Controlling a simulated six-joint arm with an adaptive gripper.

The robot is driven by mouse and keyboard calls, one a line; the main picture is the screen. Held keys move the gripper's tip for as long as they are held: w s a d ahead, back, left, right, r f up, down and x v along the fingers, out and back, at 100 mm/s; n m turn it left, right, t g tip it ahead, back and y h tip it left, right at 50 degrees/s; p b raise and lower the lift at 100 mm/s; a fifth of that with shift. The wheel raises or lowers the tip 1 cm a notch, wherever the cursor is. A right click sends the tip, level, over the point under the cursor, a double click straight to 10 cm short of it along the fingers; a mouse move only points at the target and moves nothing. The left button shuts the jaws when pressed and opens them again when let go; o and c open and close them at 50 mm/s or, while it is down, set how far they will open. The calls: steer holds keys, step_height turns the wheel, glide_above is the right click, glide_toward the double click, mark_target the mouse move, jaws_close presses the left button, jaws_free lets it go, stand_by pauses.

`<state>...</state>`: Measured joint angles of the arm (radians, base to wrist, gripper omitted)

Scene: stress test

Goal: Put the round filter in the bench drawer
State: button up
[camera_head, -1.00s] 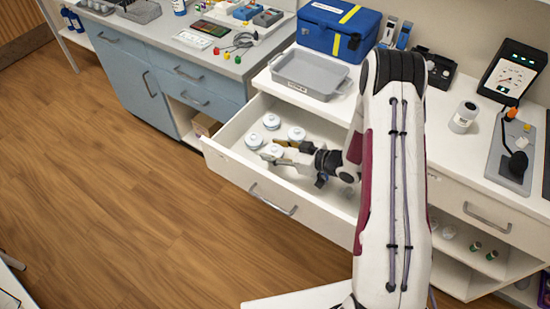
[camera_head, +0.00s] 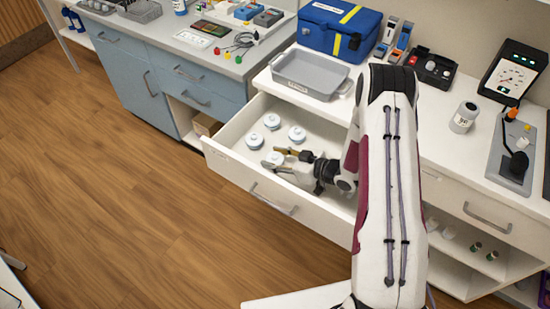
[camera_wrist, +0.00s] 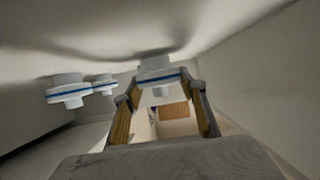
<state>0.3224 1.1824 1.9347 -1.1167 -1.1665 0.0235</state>
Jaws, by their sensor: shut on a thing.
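The bench drawer (camera_head: 242,168) is pulled open. Several round white filters are in it: one at the back (camera_head: 271,121), one at the right (camera_head: 297,134) and one at the left (camera_head: 254,141). Another round filter (camera_head: 275,158) is at my gripper (camera_head: 279,158), low inside the drawer. In the wrist view this blue-banded filter (camera_wrist: 158,74) sits between the fingertips (camera_wrist: 161,90), which are shut on it. Two other filters (camera_wrist: 67,90) (camera_wrist: 104,83) show to the left there. I cannot tell whether the held filter touches the drawer floor.
A grey tray (camera_head: 310,75) stands on the bench above the drawer, with a blue case (camera_head: 338,28) behind it. A labelled jar (camera_head: 464,117) and a gauge (camera_head: 513,72) stand farther right. The drawer's front and side walls surround my gripper closely.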

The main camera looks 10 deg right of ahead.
steer(key=shift+f, duration=0.25)
steer(key=o, duration=1)
steer(key=shift+c, duration=0.2)
steer(key=shift+r, duration=0.2)
steer(key=shift+v, duration=6)
steer(key=shift+f, duration=0.1)
